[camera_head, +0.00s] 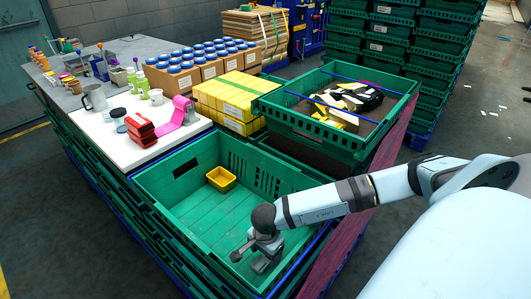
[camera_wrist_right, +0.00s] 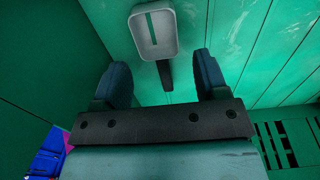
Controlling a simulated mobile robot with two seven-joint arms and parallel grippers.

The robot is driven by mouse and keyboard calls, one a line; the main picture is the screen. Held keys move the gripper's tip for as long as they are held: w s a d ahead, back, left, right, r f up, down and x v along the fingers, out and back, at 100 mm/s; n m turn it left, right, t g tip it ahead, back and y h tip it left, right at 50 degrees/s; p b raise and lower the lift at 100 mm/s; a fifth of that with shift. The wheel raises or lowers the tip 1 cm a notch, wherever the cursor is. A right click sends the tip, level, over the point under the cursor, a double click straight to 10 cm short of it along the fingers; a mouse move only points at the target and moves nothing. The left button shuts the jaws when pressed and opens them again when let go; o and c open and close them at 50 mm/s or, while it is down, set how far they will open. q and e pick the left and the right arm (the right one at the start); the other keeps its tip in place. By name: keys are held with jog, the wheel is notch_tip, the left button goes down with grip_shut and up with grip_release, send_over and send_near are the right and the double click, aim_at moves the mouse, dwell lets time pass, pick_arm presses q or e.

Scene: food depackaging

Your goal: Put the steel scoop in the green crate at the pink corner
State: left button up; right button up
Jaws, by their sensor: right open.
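The steel scoop shows in the right wrist view, with a pale grey rectangular pan (camera_wrist_right: 153,32) and a dark handle (camera_wrist_right: 166,76). It lies on the floor of the near green crate (camera_head: 160,190), its handle between my finger tips. My right gripper (camera_head: 251,257) is open, low inside this crate at its front right; it also shows in the wrist view (camera_wrist_right: 160,88). The fingers appear apart from the handle. In the head view I cannot make out the scoop; my gripper may hide it. Pink sheeting (camera_head: 340,235) runs along the crate's right side. My left gripper is out of view.
A yellow tub (camera_head: 221,178) stands in the near crate. A second green crate (camera_head: 300,118) with loose pieces stands behind it. Yellow boxes (camera_head: 230,98) lie beyond the near crate. A white-topped table (camera_head: 115,137) with jugs and a pink roll (camera_head: 178,115) is at left.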

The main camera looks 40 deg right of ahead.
aim_at(266, 258)
notch_tip(266, 258, up, 10)
dwell(0.3)
dwell(0.4)
